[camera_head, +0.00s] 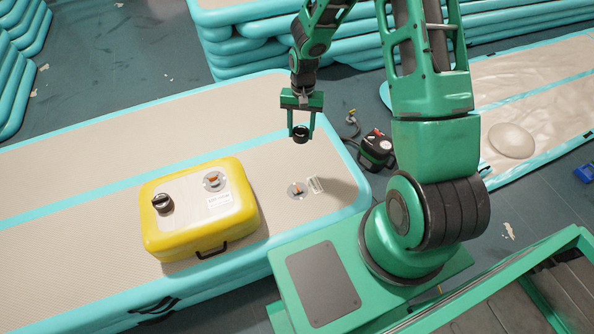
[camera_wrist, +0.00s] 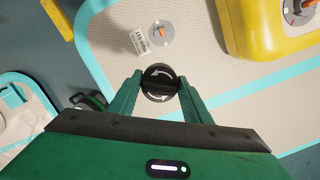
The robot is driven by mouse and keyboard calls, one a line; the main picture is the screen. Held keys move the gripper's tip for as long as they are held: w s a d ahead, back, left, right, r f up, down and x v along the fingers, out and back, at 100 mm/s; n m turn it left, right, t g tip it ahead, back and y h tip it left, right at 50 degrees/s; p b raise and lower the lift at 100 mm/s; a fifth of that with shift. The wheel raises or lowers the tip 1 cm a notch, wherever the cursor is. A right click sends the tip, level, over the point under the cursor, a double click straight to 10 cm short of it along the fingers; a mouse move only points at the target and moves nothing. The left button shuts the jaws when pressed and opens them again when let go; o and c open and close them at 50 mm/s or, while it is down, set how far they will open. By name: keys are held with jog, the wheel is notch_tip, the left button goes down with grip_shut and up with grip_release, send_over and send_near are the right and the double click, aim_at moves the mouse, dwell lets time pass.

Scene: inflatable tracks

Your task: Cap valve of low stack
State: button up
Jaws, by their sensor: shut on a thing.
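My gripper (camera_head: 301,128) is shut on a round black valve cap (camera_head: 300,134) and holds it above the low stack. In the wrist view the cap (camera_wrist: 159,83) sits between the green fingers, its top with pale curved arrows facing the camera. The low stack (camera_head: 95,140) is a beige inflatable track with turquoise edges. Its valve (camera_head: 297,190) is a grey disc with an orange middle, uncapped, beside a white label. In the wrist view this valve (camera_wrist: 160,34) lies beyond the held cap, apart from it.
A yellow inflatable block (camera_head: 200,235) lies on the low stack with a second black cap (camera_head: 162,202) and an orange-centred valve (camera_head: 214,181). A black pump (camera_head: 376,150) stands on the floor at the stack's end. Taller stacks (camera_head: 250,45) stand behind. A flat track (camera_head: 530,95) lies right.

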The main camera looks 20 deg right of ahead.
jog(key=s+a+f+m+t, duration=0.1)
jog(key=s+a+f+m, duration=0.3)
jog(key=s+f+m, duration=0.4)
notch_tip(320, 180, down, 4)
jog(key=m, duration=0.3)
jog(key=shift+a+r+m+y, duration=0.15)
jog(key=shift+r+m+y, duration=0.15)
jog(key=shift+m, duration=0.1)
send_over(297, 188)
jog(key=shift+f, duration=2.9)
jog(key=shift+f, duration=2.05)
jog(key=n, duration=0.4)
jog(key=shift+n, duration=0.6)
